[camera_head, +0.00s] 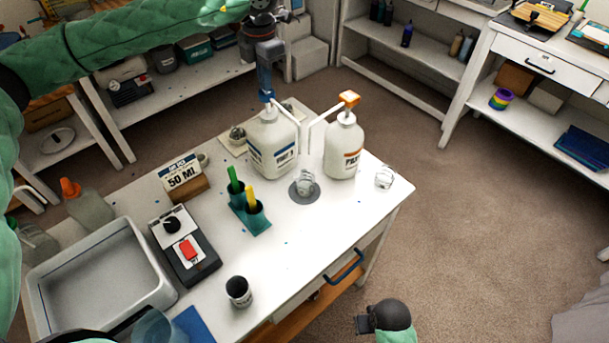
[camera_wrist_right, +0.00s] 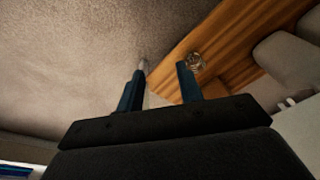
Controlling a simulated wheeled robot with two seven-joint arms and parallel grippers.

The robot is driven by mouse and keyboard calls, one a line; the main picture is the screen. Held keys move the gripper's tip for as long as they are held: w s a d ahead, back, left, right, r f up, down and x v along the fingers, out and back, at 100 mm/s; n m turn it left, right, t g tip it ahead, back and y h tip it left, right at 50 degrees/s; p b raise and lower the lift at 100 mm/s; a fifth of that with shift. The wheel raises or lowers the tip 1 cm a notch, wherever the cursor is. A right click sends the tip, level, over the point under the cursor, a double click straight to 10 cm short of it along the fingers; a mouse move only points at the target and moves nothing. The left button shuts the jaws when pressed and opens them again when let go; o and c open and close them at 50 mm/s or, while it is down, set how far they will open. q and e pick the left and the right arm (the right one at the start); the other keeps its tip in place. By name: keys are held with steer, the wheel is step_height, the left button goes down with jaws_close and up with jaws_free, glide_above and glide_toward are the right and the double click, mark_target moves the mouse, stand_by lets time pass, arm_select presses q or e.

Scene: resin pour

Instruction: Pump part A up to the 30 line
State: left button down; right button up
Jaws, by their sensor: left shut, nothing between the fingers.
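A white bottle with a blue-striped label (camera_head: 271,150) and a white bottle with an orange label and orange pump head (camera_head: 348,98) stand at the table's back. The label letters are too small to tell which is part A. A small clear cup (camera_head: 306,182) stands on a grey disc between them, near the spout ends; its lines and any fill are unreadable. My left gripper (camera_head: 267,93) is shut and empty, pointing down at the blue-label bottle's pump top; contact is unclear. My right gripper (camera_wrist_right: 161,82) is open and empty, low beyond the table's front edge.
A sign reading 50 ML (camera_head: 182,173), a teal holder (camera_head: 258,219) with green and yellow handles, a black device with a red button (camera_head: 187,250), a dark cup (camera_head: 239,291) and a grey tray (camera_head: 160,297) occupy the table.

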arm_select(q)
steer(key=shift+f, duration=0.1)
arm_select(e)
steer(key=shift+s+r, duration=0.1)
steer(key=shift+r, duration=0.25)
arm_select(q)
steer(key=shift+f, duration=0.1)
arm_select(e)
steer(key=shift+r, duration=0.35)
steer(key=shift+r, duration=0.2)
arm_select(q)
steer(key=shift+f, duration=0.1)
steer(key=shift+b, duration=0.3)
arm_select(e)
steer(key=shift+r, duration=0.45)
